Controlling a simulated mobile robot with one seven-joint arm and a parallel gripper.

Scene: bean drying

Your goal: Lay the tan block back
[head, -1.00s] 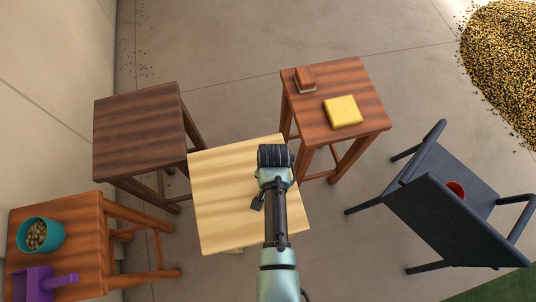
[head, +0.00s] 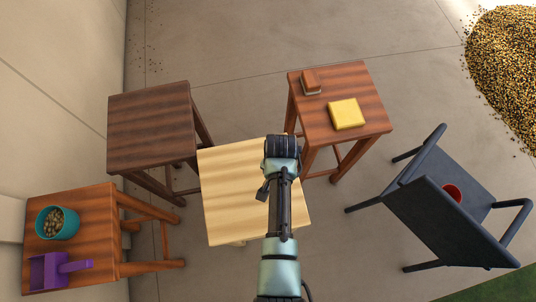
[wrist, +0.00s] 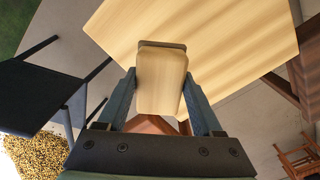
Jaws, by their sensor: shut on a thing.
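The tan block (wrist: 160,82) shows in the wrist view with a dark strip along its far end. My gripper (wrist: 160,98) is shut on it, one finger on each side. In the head view my gripper (head: 282,147) is over the far right part of the pale wooden table (head: 228,195). The block is hidden there by my own arm. The pale tabletop also shows in the wrist view (wrist: 215,40), beyond the block. I cannot tell how high the block is above it.
A red-brown stool (head: 369,93) holds a yellow block (head: 346,114) and a brown block (head: 310,82). A dark stool (head: 150,128) stands left. An orange-brown stool (head: 95,222) holds a teal pot (head: 57,223) and purple scoop (head: 55,269). A dark chair (head: 440,215) stands right.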

